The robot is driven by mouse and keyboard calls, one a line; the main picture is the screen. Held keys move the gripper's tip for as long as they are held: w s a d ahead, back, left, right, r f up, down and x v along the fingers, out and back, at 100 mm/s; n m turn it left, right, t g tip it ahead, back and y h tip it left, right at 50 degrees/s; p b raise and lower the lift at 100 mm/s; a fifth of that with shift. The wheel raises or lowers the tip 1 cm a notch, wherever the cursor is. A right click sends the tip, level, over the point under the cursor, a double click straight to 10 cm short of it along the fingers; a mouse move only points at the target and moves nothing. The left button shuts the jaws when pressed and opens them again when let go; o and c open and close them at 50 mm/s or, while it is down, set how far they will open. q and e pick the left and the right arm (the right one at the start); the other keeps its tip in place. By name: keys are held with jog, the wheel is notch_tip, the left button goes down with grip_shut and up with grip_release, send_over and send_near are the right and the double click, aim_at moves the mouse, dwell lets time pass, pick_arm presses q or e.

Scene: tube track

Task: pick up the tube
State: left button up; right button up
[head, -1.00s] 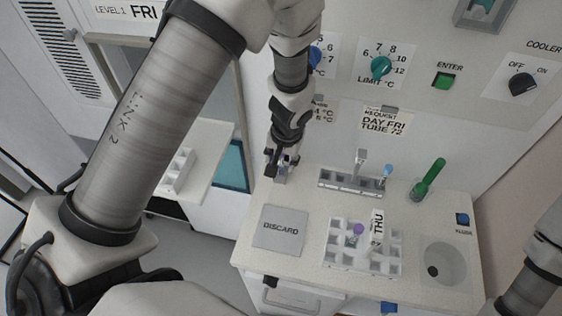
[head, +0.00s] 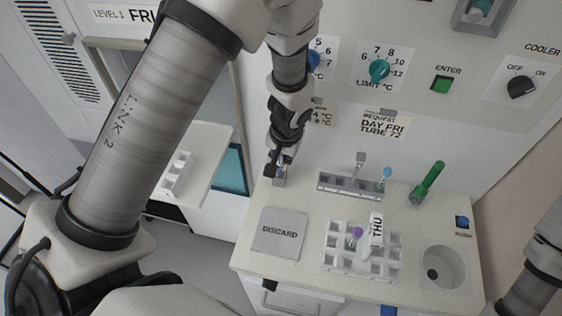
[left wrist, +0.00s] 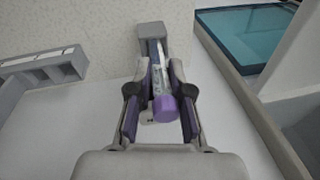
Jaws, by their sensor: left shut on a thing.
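My left gripper (head: 279,163) is at the back left corner of the white bench, just above a small grey block (head: 279,181). In the left wrist view, the gripper (left wrist: 159,75) is shut on a clear tube (left wrist: 160,66) with a purple cap (left wrist: 165,109). The cap points toward the camera, and the fingers are on both sides of the tube. The tube's far end lies at the grey block (left wrist: 151,29); I cannot tell whether it is still inside. In the head view, the gripper hides most of this tube. My right gripper is out of view.
A grey rack (head: 350,187) with a grey-topped and a blue-topped tube stands right of the gripper. A green tube (head: 427,184) leans farther right. In front are a DISCARD plate (head: 281,245), a white rack (head: 335,258) with a purple-capped tube, and a round basin (head: 455,258).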

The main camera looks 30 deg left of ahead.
pick_arm(q)
notch_tip(320, 180, up, 27)
jog(key=b, duration=0.2)
jog(key=shift+f+b, duration=0.1)
jog(key=shift+b, duration=0.3)
grip_shut()
